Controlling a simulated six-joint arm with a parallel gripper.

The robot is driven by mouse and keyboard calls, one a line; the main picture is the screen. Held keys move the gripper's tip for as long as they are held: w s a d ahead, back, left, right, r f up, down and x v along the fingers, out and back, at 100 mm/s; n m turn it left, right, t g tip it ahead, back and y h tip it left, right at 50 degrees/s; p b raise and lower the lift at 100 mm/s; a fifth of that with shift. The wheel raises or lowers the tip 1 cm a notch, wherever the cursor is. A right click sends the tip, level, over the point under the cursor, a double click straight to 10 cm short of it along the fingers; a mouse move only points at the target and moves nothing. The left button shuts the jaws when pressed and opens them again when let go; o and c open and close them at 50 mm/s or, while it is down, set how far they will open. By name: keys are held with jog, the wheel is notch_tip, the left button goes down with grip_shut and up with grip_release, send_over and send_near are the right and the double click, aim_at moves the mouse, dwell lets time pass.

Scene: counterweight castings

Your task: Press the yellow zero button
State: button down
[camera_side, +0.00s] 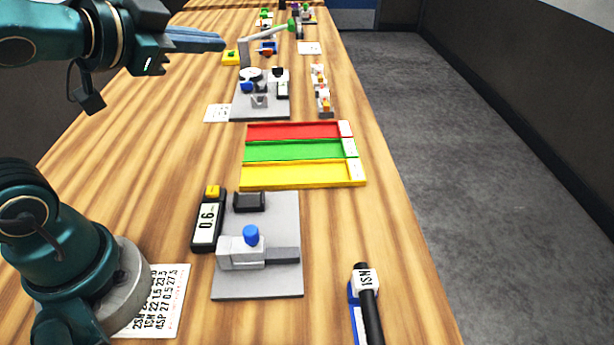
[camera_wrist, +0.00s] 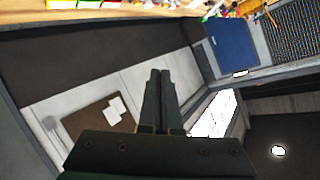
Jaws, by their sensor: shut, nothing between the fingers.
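The yellow zero button (camera_side: 213,191) sits on top of a black gauge box (camera_side: 208,222) whose display reads about 0.6. The box stands on the wooden table at the left edge of a grey plate. My gripper (camera_side: 222,44) is at the upper left in the side view, raised above the table and well apart from the button. Its fingers point right and are shut with nothing between them. The shut fingers also show in the wrist view (camera_wrist: 158,75), which faces the room; the button is not seen there.
The grey plate (camera_side: 285,215) carries a light grey block with a blue knob (camera_side: 251,235) and a dark block. Red, green and yellow trays (camera_side: 300,175) lie behind it. A printed sheet (camera_side: 168,300) lies by my base.

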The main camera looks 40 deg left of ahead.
jog(key=w+d+r+m+t+h, duration=0.1)
jog(key=w+r+m+t+h, duration=0.15)
jog(key=m, duration=0.35)
jog(key=m+g+h, duration=0.6)
jog(key=m+g, duration=0.1)
jog(key=g, duration=0.2)
send_over(213, 192)
jog(key=a, duration=0.1)
notch_tip(213, 192, down, 14)
jog(key=shift+s+a+f, duration=0.3)
jog(key=shift+f, duration=4.4)
jog(key=shift+f, duration=0.4)
